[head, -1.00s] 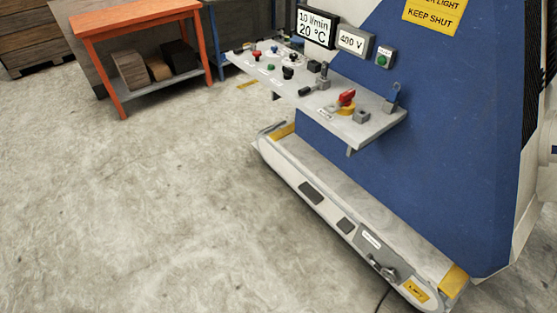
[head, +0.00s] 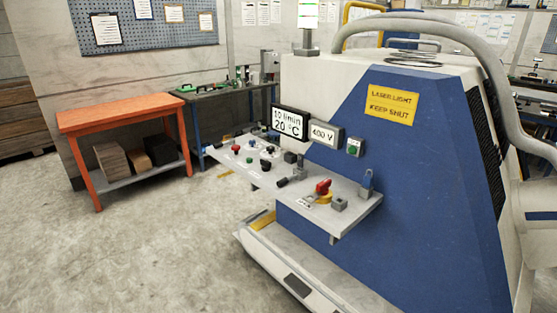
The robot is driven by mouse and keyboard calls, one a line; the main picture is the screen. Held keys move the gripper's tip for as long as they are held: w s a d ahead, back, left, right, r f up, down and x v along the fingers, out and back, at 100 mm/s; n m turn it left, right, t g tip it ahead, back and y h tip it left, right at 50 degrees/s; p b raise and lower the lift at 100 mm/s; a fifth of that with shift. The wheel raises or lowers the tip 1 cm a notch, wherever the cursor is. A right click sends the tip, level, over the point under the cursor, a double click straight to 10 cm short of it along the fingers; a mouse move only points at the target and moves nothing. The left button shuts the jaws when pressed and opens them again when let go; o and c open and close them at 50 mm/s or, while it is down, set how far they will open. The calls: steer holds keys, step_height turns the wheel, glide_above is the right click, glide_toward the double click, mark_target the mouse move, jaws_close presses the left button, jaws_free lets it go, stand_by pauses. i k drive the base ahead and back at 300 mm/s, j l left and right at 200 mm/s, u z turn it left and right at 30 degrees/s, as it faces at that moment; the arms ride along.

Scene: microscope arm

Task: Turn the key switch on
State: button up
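The control shelf (head: 262,179) juts from the front of a blue and white machine (head: 420,190). It carries several small controls. A red rotary handle on a yellow base (head: 323,188) is near its right end. A grey block (head: 339,204) sits beside it, and a blue-grey padlock-like part (head: 367,182) stands at the right edge. Small red, blue, black and green knobs, such as a red one (head: 236,148), are toward the left. Which control is the key switch, and its position, is too small to tell. My gripper is not in view.
Displays (head: 290,122) reading 10 l/min, 20 °C and 400 V (head: 323,135) are above the shelf, with a green button box (head: 354,147). An orange table (head: 125,118) and a dark workbench (head: 225,98) stand behind at left. The floor (head: 150,260) at front left is clear.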

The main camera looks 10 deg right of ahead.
mark_target(298, 175)
steer(key=i+j, duration=0.2)
steer(key=j, duration=0.2)
steer(key=i+j, duration=0.2)
steer(key=j, duration=0.2)
steer(key=i+j, duration=0.2)
steer(key=j, duration=0.2)
steer(key=i+j, duration=0.2)
steer(key=j, duration=0.15)
steer(key=i+j, duration=0.2)
steer(key=j, duration=0.2)
steer(key=z, duration=0.05)
